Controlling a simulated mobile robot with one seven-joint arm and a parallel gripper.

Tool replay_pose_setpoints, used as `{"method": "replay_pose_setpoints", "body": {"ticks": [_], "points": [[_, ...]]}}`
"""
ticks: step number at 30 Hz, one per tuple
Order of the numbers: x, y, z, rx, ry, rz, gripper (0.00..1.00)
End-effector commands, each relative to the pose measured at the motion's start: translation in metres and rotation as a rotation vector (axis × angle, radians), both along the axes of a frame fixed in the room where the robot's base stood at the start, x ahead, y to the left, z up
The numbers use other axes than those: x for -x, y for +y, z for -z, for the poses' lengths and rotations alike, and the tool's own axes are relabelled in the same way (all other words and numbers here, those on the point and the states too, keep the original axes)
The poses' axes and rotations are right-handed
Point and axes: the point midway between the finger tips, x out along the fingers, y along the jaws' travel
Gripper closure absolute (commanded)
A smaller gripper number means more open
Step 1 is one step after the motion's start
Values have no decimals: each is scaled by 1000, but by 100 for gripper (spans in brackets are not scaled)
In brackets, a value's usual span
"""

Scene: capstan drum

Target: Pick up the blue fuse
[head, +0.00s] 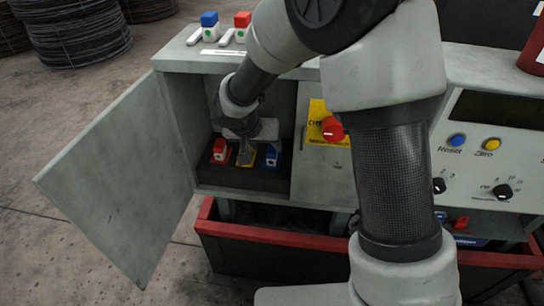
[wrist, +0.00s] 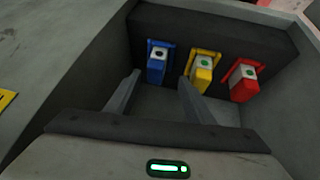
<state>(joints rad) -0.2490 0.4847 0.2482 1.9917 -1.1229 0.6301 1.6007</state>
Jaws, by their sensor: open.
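A blue fuse (head: 271,158) sits in the dark holder inside the open cabinet, right of a yellow fuse and a red fuse (head: 220,152). In the wrist view this blue fuse (wrist: 156,72) is at the left, with a dark dot on its white part; the yellow fuse (wrist: 201,72) and the red one show green dots. A second blue fuse (head: 209,22) stands on the cabinet top, with a green dot. My gripper (head: 246,156) is inside the cabinet, open and empty. In the wrist view its fingertips (wrist: 160,78) lie either side of the cabinet's blue fuse, seemingly short of it.
The cabinet door (head: 120,175) is swung open to the left. A red-topped fuse (head: 242,22) stands on the cabinet top. A panel with a red rotary switch (head: 333,129) borders the opening on the right. The cabinet walls closely surround my gripper.

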Motion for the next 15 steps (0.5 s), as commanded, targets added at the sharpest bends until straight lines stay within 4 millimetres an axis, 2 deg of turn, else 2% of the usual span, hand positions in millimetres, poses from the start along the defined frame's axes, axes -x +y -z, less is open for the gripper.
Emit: {"method": "replay_pose_setpoints", "body": {"ticks": [9,15], "points": [[-19,-17,37,1,3,1,52],[-23,-19,42,0,0,0,52]]}}
